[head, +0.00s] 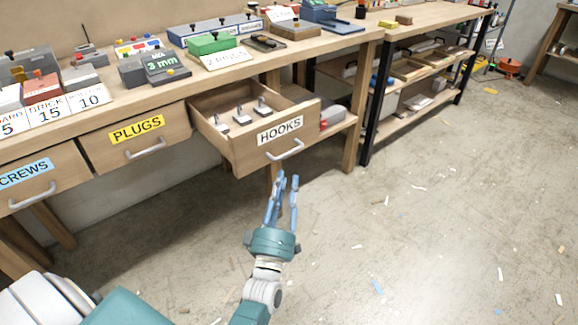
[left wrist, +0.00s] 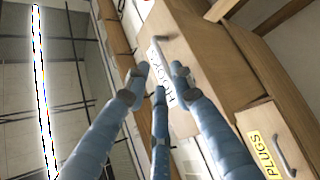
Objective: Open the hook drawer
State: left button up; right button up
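The hook drawer (head: 250,150), labelled HOOKS, stands pulled out from the workbench in the head view. Several small metal hooks lie inside it. Its grey handle (head: 286,150) is on the front, below and right of the label. My left gripper (head: 288,182) is just below and in front of the handle, with its blue fingers spread and nothing between them. In the left wrist view the open fingers (left wrist: 160,80) point toward the drawer front (left wrist: 185,45), and the handle (left wrist: 155,50) shows beyond the fingertips, apart from them. My right gripper is not in view.
The closed PLUGS drawer (head: 135,138) and SCREWS drawer (head: 40,175) are to the left. The workbench top (head: 105,98) holds several boxes and signs. A second bench with shelves (head: 410,70) stands to the right. The concrete floor (head: 430,230) at right is open, with small scraps.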

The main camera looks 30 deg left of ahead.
pick_arm(q)
jog(key=shift+v, duration=1.25)
